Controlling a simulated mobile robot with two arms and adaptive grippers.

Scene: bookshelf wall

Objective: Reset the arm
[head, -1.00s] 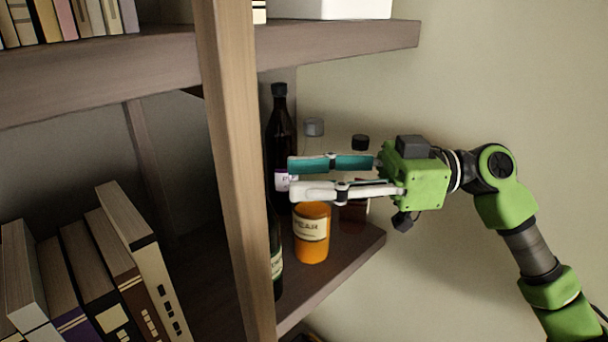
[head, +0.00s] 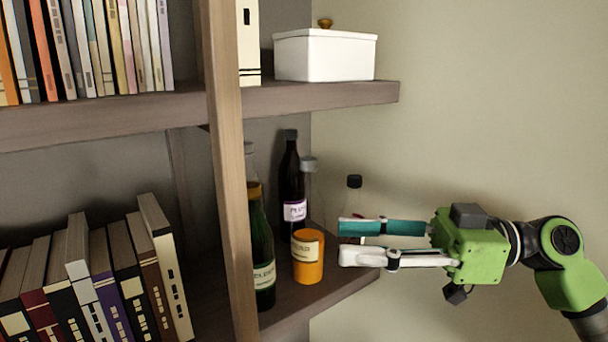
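My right gripper (head: 342,242) comes in from the right, its teal finger and white finger pointing left. The fingers are apart with nothing seen between them, at the right end of the lower shelf. It is to the right of an orange labelled jar (head: 308,262) and in front of a clear bottle with a black cap (head: 354,183), whose lower part it hides. My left gripper is not in the view.
On the lower shelf (head: 300,304) stand a green bottle (head: 262,250), a dark bottle (head: 291,180) and a grey-capped clear bottle (head: 309,166). A wooden post (head: 229,170) separates them from books (head: 125,275). A white lidded box (head: 325,56) sits above. The wall right is bare.

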